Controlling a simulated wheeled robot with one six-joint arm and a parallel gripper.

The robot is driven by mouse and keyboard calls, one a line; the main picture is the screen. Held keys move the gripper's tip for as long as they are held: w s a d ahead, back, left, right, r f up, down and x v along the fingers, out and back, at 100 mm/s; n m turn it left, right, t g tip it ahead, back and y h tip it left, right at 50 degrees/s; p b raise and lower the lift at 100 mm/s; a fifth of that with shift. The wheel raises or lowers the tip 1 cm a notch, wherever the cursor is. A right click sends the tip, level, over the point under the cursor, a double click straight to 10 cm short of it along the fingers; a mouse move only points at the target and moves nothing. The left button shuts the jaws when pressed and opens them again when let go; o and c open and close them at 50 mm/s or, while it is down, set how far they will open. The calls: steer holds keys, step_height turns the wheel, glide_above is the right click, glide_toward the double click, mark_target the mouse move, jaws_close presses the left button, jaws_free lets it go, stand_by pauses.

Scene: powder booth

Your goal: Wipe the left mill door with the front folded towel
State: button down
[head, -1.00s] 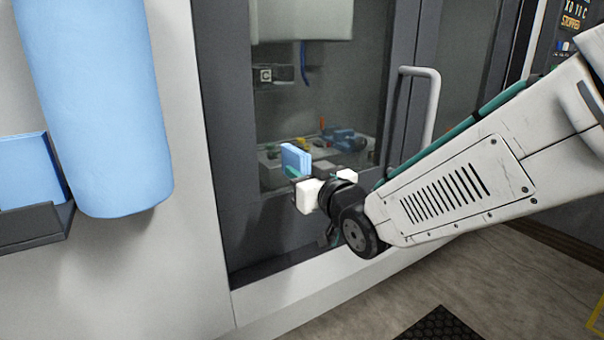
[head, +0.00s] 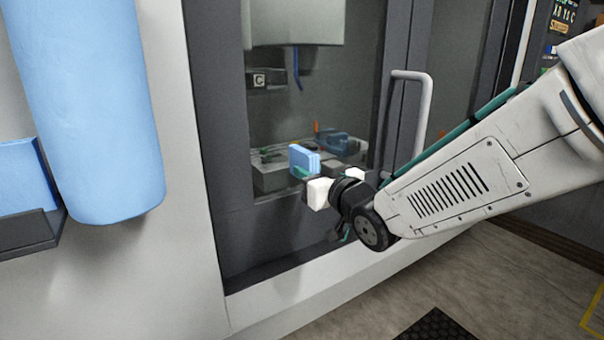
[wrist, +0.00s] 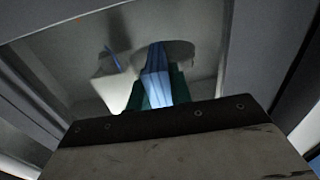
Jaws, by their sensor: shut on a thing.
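My gripper (head: 308,178) is shut on a blue folded towel (head: 303,158), held in front of the lower part of the left mill door's window. The towel also shows in the wrist view (wrist: 156,80), between the green fingers, facing the glass. The left mill door (head: 222,140) has a dark grey frame around a large pane, with a vertical pale handle (head: 425,120) at its right. I cannot tell whether the towel touches the glass.
A large blue roll (head: 95,110) hangs on the machine's wall at the left. Another blue folded towel (head: 18,180) stands in a dark holder (head: 28,232) beside it. A dark mat (head: 435,328) lies on the floor.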

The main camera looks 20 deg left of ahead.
steer(key=shift+w+r, duration=0.15)
steer(key=shift+r, duration=1.2)
stand_by(1.7)
